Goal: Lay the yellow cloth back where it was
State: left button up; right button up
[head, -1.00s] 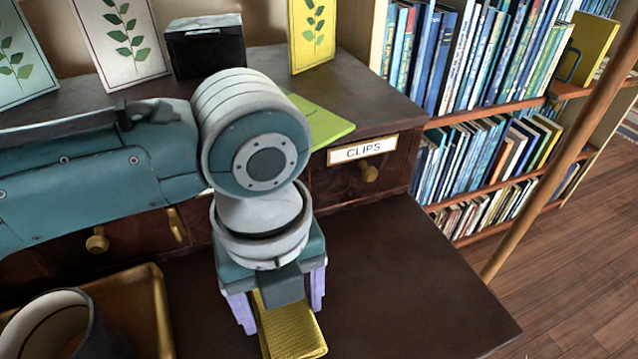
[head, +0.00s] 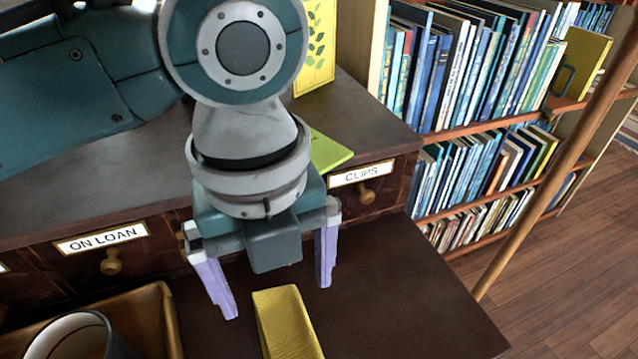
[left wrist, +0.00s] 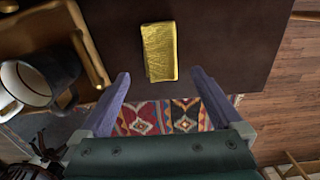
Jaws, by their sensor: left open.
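The yellow cloth (head: 287,322) lies folded in a narrow strip on the dark desk top, right of the wooden tray. It also shows in the left wrist view (left wrist: 159,51), flat and clear of the fingers. My left gripper (head: 276,298) is open and empty, raised above the desk with its two lilac fingers spread wide. In the left wrist view the open fingers (left wrist: 160,82) stand on either side of the line to the cloth, without touching it. My right gripper is not in view.
A wooden tray (head: 166,318) with a dark mug (head: 72,338) stands at the left. Drawers labelled ON LOAN (head: 102,239) and CLIPS (head: 361,174) line the desk's back. A green sheet (head: 328,152) lies above them. The desk right of the cloth is bare. Bookshelves (head: 480,140) stand beyond.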

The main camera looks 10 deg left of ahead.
pick_arm(q)
jog(key=shift+r, duration=1.65)
jog(key=s+d+r+n+t+h+p, duration=0.25)
jog(key=s+r+n+p, duration=0.35)
jog(key=r+n+p, duration=0.5)
jog(key=s+a+r+n+t+y+p, duration=0.1)
jog(key=s+a+r+n+p, duration=0.2)
jog(key=a+n+p, duration=0.4)
jog(key=s+a+r+n+y+p, duration=0.2)
jog(key=s+a+r+n, duration=0.25)
jog(key=n, duration=0.45)
notch_tip(320, 180, up, 36)
jog(key=w+p, duration=0.1)
jog(key=p, duration=3.6)
jog(key=shift+a+h, duration=0.15)
jog(key=shift+h, duration=0.2)
jog(key=shift+w, duration=0.1)
